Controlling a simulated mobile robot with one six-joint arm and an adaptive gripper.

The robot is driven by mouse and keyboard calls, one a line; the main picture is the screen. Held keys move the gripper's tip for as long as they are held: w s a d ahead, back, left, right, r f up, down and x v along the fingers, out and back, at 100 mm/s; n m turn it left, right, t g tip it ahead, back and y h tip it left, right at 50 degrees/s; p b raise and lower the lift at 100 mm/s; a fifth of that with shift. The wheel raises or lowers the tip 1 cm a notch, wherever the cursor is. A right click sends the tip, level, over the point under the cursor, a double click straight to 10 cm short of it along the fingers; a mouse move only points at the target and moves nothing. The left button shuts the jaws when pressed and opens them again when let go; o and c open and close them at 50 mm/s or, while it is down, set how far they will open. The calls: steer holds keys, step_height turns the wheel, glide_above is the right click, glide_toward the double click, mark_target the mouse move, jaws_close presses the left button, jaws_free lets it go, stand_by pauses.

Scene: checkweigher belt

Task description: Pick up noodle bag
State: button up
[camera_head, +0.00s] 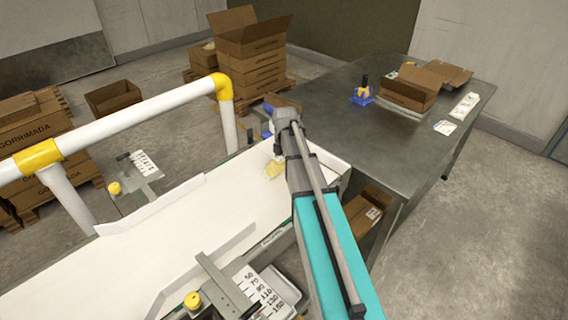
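A small pale yellow bag, which looks like the noodle bag (274,169), lies near the far end of the white belt (190,235), close to its raised end wall. My arm reaches out over the belt from the lower right, and its wrist is just above and to the right of the bag. My gripper (273,143) is mostly hidden at the wrist, close to the bag. Its fingers are too small and covered to show whether they are open or touching the bag.
A white rail with yellow joints (130,120) runs along the belt's left side. A metal table (370,135) at the right bears an open carton (409,90) and a blue-and-yellow item (362,93). Stacked cartons (250,60) stand behind. Guide plates with number scales flank the belt.

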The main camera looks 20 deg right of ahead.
steer(key=c, duration=1.2)
steer(key=shift+o, duration=0.2)
steer(key=shift+r, duration=0.15)
step_height(320, 180, up, 28)
steer(key=p, duration=2.8)
